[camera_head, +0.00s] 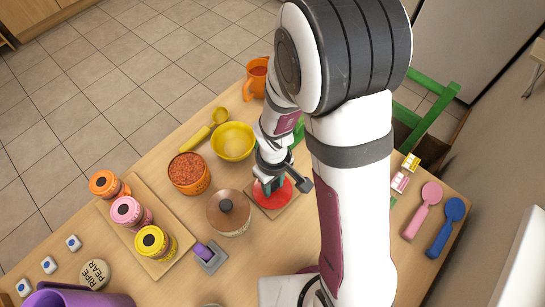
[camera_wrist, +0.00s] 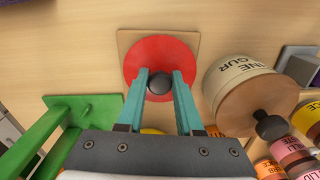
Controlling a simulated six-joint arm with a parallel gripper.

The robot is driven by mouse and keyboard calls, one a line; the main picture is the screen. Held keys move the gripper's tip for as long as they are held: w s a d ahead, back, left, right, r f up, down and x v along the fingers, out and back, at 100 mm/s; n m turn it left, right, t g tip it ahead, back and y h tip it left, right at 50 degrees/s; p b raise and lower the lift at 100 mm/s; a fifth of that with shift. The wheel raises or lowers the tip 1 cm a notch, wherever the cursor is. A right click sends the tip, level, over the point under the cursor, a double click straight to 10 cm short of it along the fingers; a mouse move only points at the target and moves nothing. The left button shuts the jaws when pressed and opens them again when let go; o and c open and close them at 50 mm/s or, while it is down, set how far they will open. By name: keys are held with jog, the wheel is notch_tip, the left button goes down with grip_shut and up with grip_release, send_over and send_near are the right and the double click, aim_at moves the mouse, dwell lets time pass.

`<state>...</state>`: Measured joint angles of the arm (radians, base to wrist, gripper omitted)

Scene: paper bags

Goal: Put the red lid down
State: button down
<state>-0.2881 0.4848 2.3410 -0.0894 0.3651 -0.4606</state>
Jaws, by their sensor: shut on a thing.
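The red lid (camera_head: 276,200) is a flat disc with a dark round knob, also seen in the wrist view (camera_wrist: 160,48). My gripper (camera_wrist: 159,82) is shut on the knob, with one teal finger on each side. In the head view my gripper (camera_head: 268,184) points down at the lid, and the arm hides part of it. The lid is over a square wooden board (camera_wrist: 194,38), roughly centred, with the board's corners showing around it. I cannot tell whether the lid touches the board or is slightly above it.
A cream pot with a brown lid (camera_head: 228,212) stands close beside the board. A yellow bowl (camera_head: 233,142) and a pot of red contents (camera_head: 189,173) are behind it. Pink (camera_head: 423,209) and blue scoops lie right.

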aim_at(274, 186)
jog(key=shift+f, duration=0.15)
jog(key=shift+f, duration=0.1)
jog(key=c, duration=0.6)
grip_release()
jog(key=shift+o, duration=0.2)
notch_tip(274, 186, up, 12)
jog(key=s+d+r+m+y, duration=0.1)
jog(key=s+d+r+m, duration=0.1)
jog(key=s+m, duration=0.4)
jog(key=s+d+r+m, duration=0.2)
jog(key=s+r+m, duration=0.3)
jog(key=s+m, duration=0.2)
jog(key=shift+s+d+r+y, duration=0.15)
jog(key=shift+s+d+y, duration=0.2)
jog(key=shift+s, duration=0.25)
